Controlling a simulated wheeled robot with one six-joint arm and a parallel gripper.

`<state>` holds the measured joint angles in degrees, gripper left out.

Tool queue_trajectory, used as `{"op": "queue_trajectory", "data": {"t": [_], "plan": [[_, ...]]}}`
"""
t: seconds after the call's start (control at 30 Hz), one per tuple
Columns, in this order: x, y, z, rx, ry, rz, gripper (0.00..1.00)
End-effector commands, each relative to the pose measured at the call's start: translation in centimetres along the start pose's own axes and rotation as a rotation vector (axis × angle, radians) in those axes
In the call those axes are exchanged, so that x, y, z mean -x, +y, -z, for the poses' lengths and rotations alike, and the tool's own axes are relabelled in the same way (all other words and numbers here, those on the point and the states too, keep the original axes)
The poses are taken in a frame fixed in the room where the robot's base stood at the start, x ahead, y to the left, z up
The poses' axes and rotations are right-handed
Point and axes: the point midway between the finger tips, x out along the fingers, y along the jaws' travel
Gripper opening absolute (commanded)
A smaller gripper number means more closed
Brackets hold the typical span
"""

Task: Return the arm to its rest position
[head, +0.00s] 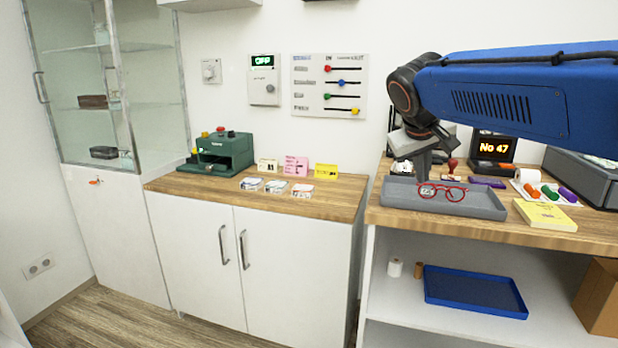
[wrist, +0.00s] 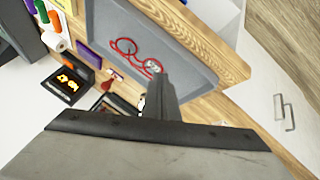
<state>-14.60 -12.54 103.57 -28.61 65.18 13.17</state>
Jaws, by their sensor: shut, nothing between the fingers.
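My blue arm reaches in from the right in the head view, and my gripper (head: 424,176) points down over the left part of the grey tray (head: 480,207). The gripper is shut and empty. In the wrist view the shut fingers (wrist: 160,80) show in front of the same tray (wrist: 110,18). Whether the fingertips touch the tray floor cannot be told.
A red-handled stamp (head: 452,166), a "No 47" display (head: 494,148), a yellow pad (head: 545,214) and a grey box (head: 585,175) stand around the tray. A blue tray (head: 475,292) is on the shelf below. The left counter holds a green machine (head: 222,153) and cards (head: 296,166).

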Motion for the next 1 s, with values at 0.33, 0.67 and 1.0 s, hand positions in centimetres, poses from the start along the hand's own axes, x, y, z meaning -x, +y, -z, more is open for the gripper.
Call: {"op": "queue_trajectory", "data": {"t": [0.33,0.67,1.0], "plan": [[-1.1,-0.9,-15.5,-0.061,-0.060,0.139,0.00],[-3.1,-4.7,-29.3,-0.142,-0.094,0.263,0.00],[-4.9,-8.0,-37.0,-0.204,-0.102,0.335,0.00]]}}
